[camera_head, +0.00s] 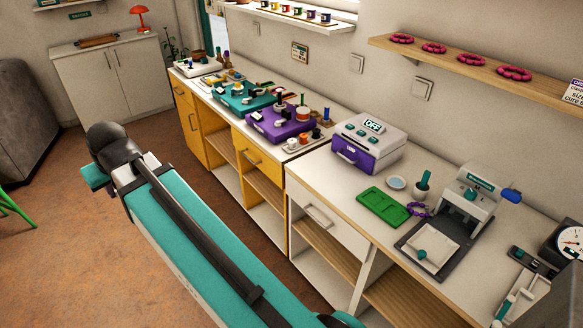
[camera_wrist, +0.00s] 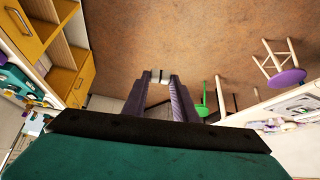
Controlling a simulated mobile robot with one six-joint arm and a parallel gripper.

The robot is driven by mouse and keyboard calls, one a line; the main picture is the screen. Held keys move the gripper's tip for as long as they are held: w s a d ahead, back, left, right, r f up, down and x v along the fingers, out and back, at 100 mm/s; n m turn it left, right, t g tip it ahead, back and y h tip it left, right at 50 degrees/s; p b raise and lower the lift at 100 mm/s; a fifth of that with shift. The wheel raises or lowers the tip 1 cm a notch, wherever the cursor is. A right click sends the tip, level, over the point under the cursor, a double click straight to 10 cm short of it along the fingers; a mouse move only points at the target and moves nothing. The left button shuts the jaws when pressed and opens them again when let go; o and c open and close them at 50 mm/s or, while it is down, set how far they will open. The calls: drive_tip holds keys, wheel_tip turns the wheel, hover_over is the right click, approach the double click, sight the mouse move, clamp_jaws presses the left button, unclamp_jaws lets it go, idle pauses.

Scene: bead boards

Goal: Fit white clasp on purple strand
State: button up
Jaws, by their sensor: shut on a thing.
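My gripper (camera_wrist: 160,82) shows in the wrist view, its two long purple-grey fingers reaching out over the brown floor. It is shut on a small white piece with dark edges, which looks like the white clasp (camera_wrist: 160,76), held between the fingertips. A small purple beaded loop, which looks like the purple strand (camera_head: 419,210), lies on the white counter in the head view, beside the green board (camera_head: 384,208). My gripper is away from the strand, and its fingers cannot be made out in the head view.
A press-like machine (camera_head: 465,200), a small dish (camera_head: 397,183) and a purple-and-white box (camera_head: 369,142) stand on the counter (camera_head: 335,200). Teal and purple trays stand farther left. A wall shelf (camera_head: 470,68) runs above. In the wrist view, stools (camera_wrist: 285,75) stand on open floor.

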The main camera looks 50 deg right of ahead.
drive_tip(key=shift+s+a, duration=0.35)
drive_tip(key=shift+a, duration=0.1)
drive_tip(key=shift+s, duration=0.1)
drive_tip(key=shift+d, duration=0.1)
